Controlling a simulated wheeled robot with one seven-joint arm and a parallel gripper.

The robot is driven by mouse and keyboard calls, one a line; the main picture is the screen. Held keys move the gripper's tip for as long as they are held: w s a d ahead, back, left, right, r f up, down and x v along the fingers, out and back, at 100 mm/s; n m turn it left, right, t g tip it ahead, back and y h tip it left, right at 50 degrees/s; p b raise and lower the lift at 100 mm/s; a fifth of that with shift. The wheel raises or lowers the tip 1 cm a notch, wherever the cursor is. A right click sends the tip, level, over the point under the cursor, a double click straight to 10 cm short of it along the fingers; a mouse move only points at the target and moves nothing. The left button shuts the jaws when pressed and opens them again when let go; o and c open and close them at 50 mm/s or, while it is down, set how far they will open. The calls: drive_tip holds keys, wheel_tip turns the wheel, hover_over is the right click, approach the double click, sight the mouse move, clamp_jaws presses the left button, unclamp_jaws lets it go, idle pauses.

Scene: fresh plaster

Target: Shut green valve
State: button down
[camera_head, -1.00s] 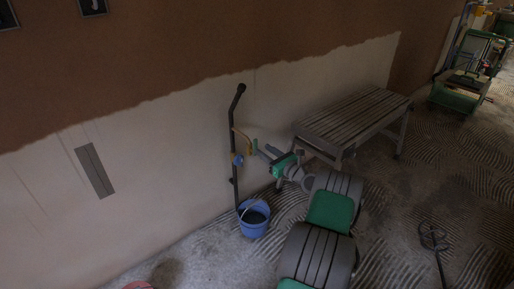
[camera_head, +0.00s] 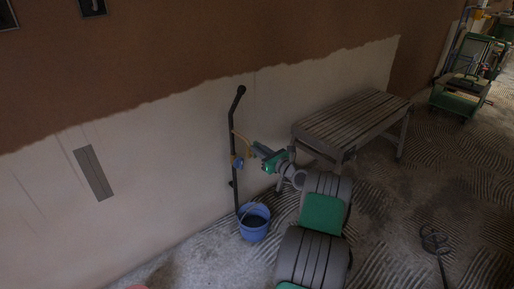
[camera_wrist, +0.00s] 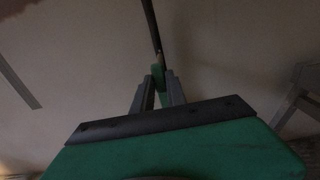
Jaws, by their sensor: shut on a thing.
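The green valve handle (camera_wrist: 159,76) is an upright green piece in the wrist view, in front of a dark pipe (camera_wrist: 152,25). My gripper (camera_wrist: 159,88) is shut on it, one grey finger on each side. In the head view my gripper (camera_head: 258,149) reaches the valve beside the dark wall pipe (camera_head: 234,135). There my fingers mostly hide the green handle, and its exact angle is unclear. A thin yellow-orange branch (camera_head: 242,137) and a blue and yellow fitting (camera_head: 237,162) sit on the pipe.
A blue bucket (camera_head: 254,228) stands on the floor under the pipe. A slatted bench (camera_head: 350,118) stands against the wall, right of my arm. A green cart (camera_head: 462,95) is at the far right. A dark tool (camera_head: 434,241) lies on the right floor.

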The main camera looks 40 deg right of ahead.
drive_tip(key=a+f+n+b, duration=0.1)
drive_tip(key=n+b, duration=0.2)
drive_tip(key=n, duration=0.2)
drive_tip(key=a+f+n+b, duration=0.1)
drive_tip(key=n+b, duration=0.2)
drive_tip(key=n, duration=0.2)
drive_tip(key=a+f+n+b, duration=0.1)
drive_tip(key=a+n+b, duration=0.1)
drive_tip(key=n, duration=0.4)
drive_tip(key=shift+s+a+f+b, duration=0.1)
drive_tip(key=shift+f+b, duration=0.3)
drive_tip(key=shift+b, duration=0.25)
drive_tip(key=shift+f+n, duration=0.45)
drive_tip(key=shift+n, duration=0.65)
drive_tip(key=c, duration=1.4)
unclamp_jaws()
drive_tip(key=shift+a, duration=0.1)
